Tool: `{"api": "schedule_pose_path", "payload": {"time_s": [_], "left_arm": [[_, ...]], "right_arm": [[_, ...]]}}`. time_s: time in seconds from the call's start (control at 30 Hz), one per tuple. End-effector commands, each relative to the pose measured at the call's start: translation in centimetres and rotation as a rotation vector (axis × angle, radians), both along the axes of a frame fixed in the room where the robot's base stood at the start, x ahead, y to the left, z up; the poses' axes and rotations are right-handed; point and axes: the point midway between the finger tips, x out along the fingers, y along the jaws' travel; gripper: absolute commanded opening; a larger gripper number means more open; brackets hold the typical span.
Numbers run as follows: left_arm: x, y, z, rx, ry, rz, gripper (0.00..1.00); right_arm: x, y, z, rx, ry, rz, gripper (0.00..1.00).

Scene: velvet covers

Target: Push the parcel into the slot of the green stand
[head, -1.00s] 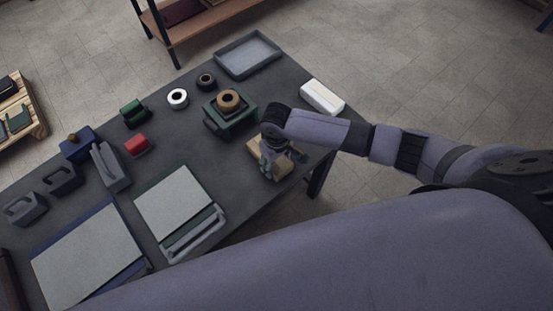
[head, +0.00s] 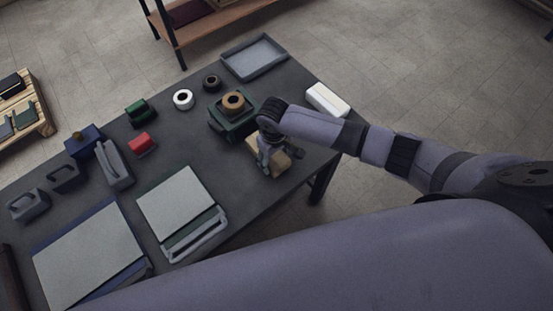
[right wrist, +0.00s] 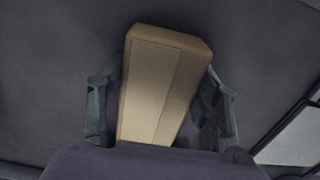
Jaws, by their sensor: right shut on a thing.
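The parcel (head: 281,163) is a small tan cardboard box on the dark table, close to its right front edge. My right gripper (head: 271,160) is over it and shut on it, hiding part of it in the head view. In the right wrist view the parcel (right wrist: 158,85) lies lengthwise between the two fingers (right wrist: 160,112). The green stand (head: 240,132) is just beyond the parcel, up and to the left, with a brown tape roll (head: 233,100) on top. My left gripper is not in view.
A white block (head: 327,99) lies at the table's right edge, and a grey tray (head: 254,58) at the far end. Tape rolls (head: 183,99), a red item (head: 142,144) and pale panels (head: 178,203) lie to the left. Bare table separates the parcel from the panels.

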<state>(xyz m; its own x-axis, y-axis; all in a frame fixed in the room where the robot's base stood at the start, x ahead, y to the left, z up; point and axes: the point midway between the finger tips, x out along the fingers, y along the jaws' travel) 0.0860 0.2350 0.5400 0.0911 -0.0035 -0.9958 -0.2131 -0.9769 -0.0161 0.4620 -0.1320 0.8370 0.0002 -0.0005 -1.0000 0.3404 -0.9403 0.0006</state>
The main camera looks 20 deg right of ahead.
Motion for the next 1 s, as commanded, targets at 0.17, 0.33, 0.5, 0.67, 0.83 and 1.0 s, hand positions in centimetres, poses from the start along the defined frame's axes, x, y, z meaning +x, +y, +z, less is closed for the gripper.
{"api": "schedule_pose_path", "payload": {"time_s": [0.17, 0.33, 0.5, 0.67, 0.83, 1.0], "left_arm": [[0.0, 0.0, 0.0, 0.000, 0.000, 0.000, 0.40], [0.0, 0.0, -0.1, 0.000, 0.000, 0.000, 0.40], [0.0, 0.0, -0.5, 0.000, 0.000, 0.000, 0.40], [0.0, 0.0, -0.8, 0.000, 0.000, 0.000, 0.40], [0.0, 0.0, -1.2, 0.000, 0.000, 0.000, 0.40], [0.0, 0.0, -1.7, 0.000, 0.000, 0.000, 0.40]], "right_arm": [[0.1, 0.0, 0.0, 0.000, 0.000, 0.000, 0.18], [0.2, 0.1, 0.0, 0.000, -0.001, 0.000, 0.18], [0.9, 0.4, -0.1, 0.001, -0.002, 0.001, 0.18], [1.7, 0.6, -0.1, 0.001, -0.003, -0.001, 0.18], [2.4, 0.9, -0.1, 0.002, -0.002, 0.000, 0.18], [3.3, 1.2, -0.1, 0.000, -0.002, 0.001, 0.18]]}}
